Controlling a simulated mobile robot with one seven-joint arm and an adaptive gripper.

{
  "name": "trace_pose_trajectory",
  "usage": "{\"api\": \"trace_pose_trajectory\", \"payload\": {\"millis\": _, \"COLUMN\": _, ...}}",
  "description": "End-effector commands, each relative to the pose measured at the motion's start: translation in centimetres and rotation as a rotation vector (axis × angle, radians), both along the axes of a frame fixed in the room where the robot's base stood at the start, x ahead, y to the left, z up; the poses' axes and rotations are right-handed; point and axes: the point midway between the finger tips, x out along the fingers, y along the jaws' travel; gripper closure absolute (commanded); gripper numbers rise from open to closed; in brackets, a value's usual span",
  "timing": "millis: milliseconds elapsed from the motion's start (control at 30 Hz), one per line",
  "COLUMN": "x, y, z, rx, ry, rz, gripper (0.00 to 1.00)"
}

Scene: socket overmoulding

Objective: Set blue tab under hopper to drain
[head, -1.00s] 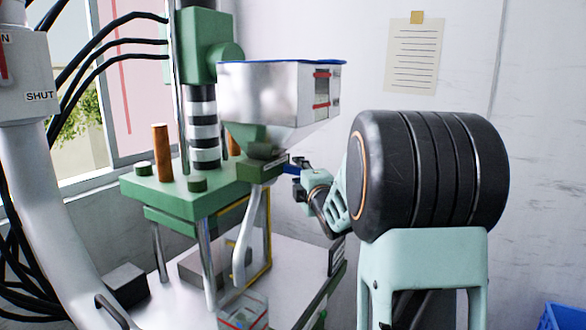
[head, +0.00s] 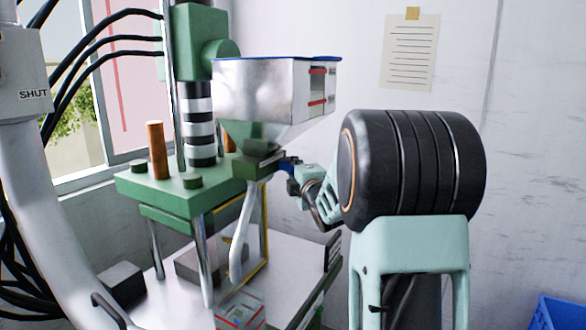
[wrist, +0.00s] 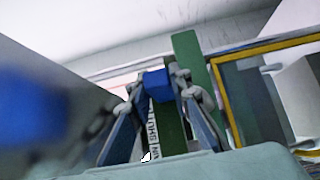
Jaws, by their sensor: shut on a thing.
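The metal hopper (head: 262,92) with a blue rim hangs on the green press. A dark green block (head: 256,165) sits under its outlet. The blue tab (head: 287,163) sticks out of the right side of this block. My gripper (head: 294,172) reaches it from the right and is shut on it. In the wrist view the tab (wrist: 157,84) sits between my two fingertips (wrist: 159,88). Below it, a pale label strip (wrist: 152,128) reads SHUT, with a second word partly hidden. I cannot tell which mark the tab lines up with.
A curved chute (head: 241,235) runs down from the block to a clear container (head: 240,312). A yellow-edged guard frame (head: 266,250) stands close below my gripper. Green press plates and posts stand left. A blue crate (head: 562,316) is at lower right.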

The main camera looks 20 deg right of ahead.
Motion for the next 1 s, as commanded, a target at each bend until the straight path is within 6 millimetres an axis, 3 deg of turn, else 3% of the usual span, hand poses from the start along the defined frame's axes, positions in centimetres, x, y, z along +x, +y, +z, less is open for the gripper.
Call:
{"api": "trace_pose_trajectory", "payload": {"millis": 233, "x": -0.3, "y": 0.5, "z": -0.1, "rx": -0.001, "ry": -0.002, "rz": 0.001, "gripper": 1.0}}
{"api": "trace_pose_trajectory", "payload": {"millis": 733, "x": -4.1, "y": 5.4, "z": -0.3, "rx": -0.002, "ry": -0.006, "rz": 0.002, "gripper": 1.0}}
{"api": "trace_pose_trajectory", "payload": {"millis": 1000, "x": -5.2, "y": 6.7, "z": -0.1, "rx": 0.001, "ry": -0.002, "rz": 0.002, "gripper": 1.0}}
